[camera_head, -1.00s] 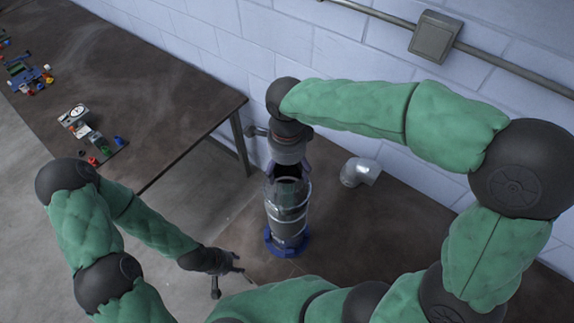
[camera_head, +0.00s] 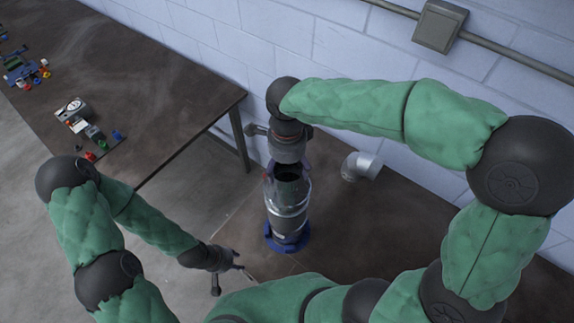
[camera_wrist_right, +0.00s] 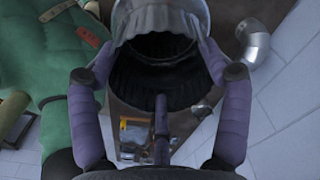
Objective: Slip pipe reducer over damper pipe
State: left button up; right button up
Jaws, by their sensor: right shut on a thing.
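The pipe reducer (camera_head: 289,190) is a shiny grey metal piece with a dark open top. It stands upright in line with the damper pipe (camera_head: 287,228), which rises from a blue base (camera_head: 287,241). I cannot tell how far the reducer overlaps the pipe. My right gripper (camera_head: 288,168) comes from above and is shut on the reducer; its purple fingers (camera_wrist_right: 162,80) grip the reducer's sides in the right wrist view, where the reducer (camera_wrist_right: 160,22) shows its dark round opening. My left gripper (camera_head: 228,275) is empty, fingers spread, low and left of the pipe.
A silver pipe elbow (camera_head: 361,166) lies to the right of the pipe on the brown surface (camera_head: 345,215), near the white block wall. A dark table (camera_head: 150,85) at the left carries small coloured parts. A grey wall box (camera_head: 440,25) is at the upper right.

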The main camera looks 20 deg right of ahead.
jog(key=o, duration=1.7)
jog(key=shift+c, duration=0.2)
jog(key=shift+r, duration=0.1)
notch_tip(320, 180, up, 12)
